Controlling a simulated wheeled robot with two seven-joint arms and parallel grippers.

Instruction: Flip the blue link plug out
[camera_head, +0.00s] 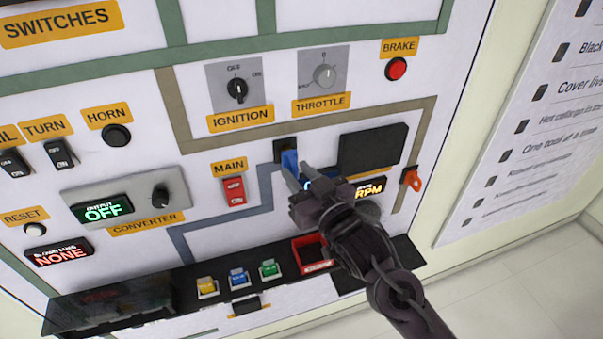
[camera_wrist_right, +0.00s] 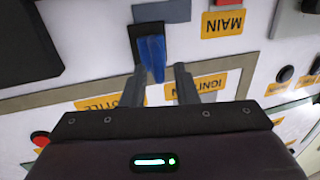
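The blue link plug (camera_head: 289,160) sits in a dark socket on the upright panel, below the ignition and throttle controls. In the right wrist view the blue plug (camera_wrist_right: 152,58) sticks out of its dark holder toward me. My right gripper (camera_head: 296,171) is in front of the plug, its fingers pointing at it. In the right wrist view the fingers of the right gripper (camera_wrist_right: 160,70) are apart, with the plug's near end at the gap between their tips. Contact cannot be told. My left gripper is not in view.
A black box (camera_head: 373,148) and an orange tag (camera_head: 411,179) are right of the plug. The red main switch (camera_head: 234,191) is to its left. A ledge below holds yellow (camera_head: 207,287), blue (camera_head: 238,278) and green (camera_head: 269,269) pieces and a red-rimmed bin (camera_head: 318,265).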

